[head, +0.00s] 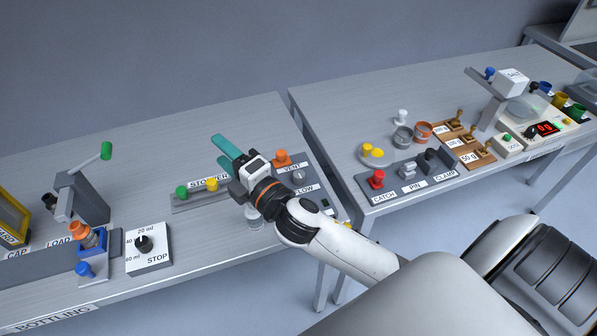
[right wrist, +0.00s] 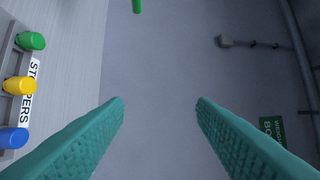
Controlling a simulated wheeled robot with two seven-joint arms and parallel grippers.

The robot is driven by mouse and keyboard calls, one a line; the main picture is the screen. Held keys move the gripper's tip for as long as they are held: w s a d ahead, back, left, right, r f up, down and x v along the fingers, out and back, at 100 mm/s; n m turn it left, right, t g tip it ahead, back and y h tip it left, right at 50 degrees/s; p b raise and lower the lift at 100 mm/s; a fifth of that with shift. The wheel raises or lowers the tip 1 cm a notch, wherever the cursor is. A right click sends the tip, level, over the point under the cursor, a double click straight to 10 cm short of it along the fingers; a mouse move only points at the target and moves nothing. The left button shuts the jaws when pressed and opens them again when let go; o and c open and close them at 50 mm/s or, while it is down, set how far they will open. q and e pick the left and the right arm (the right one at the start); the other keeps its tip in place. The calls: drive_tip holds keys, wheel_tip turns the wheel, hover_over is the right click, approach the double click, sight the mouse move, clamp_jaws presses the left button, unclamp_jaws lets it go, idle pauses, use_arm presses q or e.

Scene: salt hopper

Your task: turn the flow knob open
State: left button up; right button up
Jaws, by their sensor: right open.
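The label FLOW (head: 304,189) is on a dark panel at the front right of the left bench in the head view. A small grey knob (head: 299,174) sits just above it; its setting is too small to read. An orange knob (head: 281,156) stands behind it near the VENT label. My right gripper (head: 219,152) is left of this panel, over the bench near the stopper rack, with its teal fingers apart. The right wrist view shows the fingers (right wrist: 160,102) open with nothing between them. The FLOW panel is not in that view. My left gripper is not in view.
The stopper rack (head: 184,203) is left of my right gripper. A white dial box (head: 148,260) and a grey lever press (head: 88,200) stand further left. The right bench holds a CATCH, PIN and CLAMP panel (head: 394,191) and a white SALT box (head: 511,83). A gap separates the benches.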

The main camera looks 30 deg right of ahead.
drive_tip(key=a+r+n+g+y, duration=0.2)
drive_tip(key=a+r+n+y, duration=0.45)
drive_tip(key=n+y, duration=0.55)
drive_tip(key=n+g+h, duration=1.6)
drive_tip(key=n+g, duration=0.1)
drive_tip(key=n, duration=1.7)
hover_over(299, 174)
wheel_tip(299, 174, down, 12)
drive_tip(key=f, duration=0.1)
wheel_tip(299, 174, down, 11)
drive_tip(key=p, duration=0.2)
drive_tip(key=shift+p, duration=0.35)
